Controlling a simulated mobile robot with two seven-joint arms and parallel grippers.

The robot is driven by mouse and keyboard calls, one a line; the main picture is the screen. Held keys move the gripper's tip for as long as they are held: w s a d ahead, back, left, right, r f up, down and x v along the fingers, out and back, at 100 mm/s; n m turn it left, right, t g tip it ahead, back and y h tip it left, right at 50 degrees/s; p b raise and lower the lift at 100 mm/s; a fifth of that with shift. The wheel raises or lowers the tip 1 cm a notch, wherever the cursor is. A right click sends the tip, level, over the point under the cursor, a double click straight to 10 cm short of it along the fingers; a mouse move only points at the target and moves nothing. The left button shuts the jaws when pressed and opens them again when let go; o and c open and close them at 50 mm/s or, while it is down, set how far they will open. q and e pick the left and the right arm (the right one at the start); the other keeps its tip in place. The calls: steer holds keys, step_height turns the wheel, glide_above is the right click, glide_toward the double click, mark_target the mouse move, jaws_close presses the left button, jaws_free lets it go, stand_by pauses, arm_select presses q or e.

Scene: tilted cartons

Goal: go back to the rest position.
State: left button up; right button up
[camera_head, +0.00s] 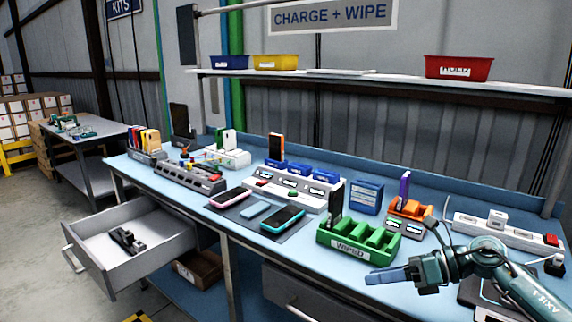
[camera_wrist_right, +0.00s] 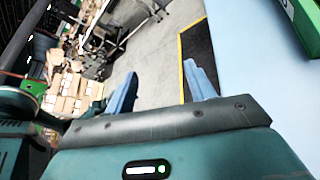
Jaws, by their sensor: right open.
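My right gripper (camera_head: 393,273) comes in from the right in the head view, low over the front right of the blue bench. Its blue fingers point left, in front of the green WIPED rack (camera_head: 345,248). In the right wrist view my right gripper (camera_wrist_right: 160,88) has its two blue fingers wide apart with nothing between them. Beyond them are the floor and the bench edge. My left gripper does not show.
The blue bench (camera_head: 180,182) holds a mat with phones (camera_head: 283,219), charging docks (camera_head: 190,177) and a power strip (camera_head: 508,230). An open drawer (camera_head: 128,240) with a dark item juts out at left. A shelf (camera_head: 380,82) with bins runs above.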

steer(key=s+a+f+m+t+y+p, duration=0.1)
steer(key=s+a+f+m+t, duration=0.25)
steer(key=m, duration=0.55)
steer(key=s+a+f+m+t+p, duration=0.1)
steer(key=s+a+m+t, duration=0.1)
steer(key=a+m+t, duration=0.45)
steer(key=s+d+f+m+g+h+p, duration=0.1)
steer(key=s+f+m+h, duration=0.4)
steer(key=s+f+m, duration=0.3)
steer(key=s+d+f+m+g+h, duration=0.1)
steer(key=s+f+m+h, duration=0.4)
steer(key=m, duration=1.2)
steer(key=s+f+g, duration=0.1)
steer(key=s+f, duration=0.1)
steer(key=s, duration=0.2)
steer(key=shift+s+d+f+h+p, duration=0.3)
steer(key=shift+d+f+h+p, duration=0.05)
steer(key=shift+d+h, duration=0.05)
steer(key=shift+c, duration=0.4)
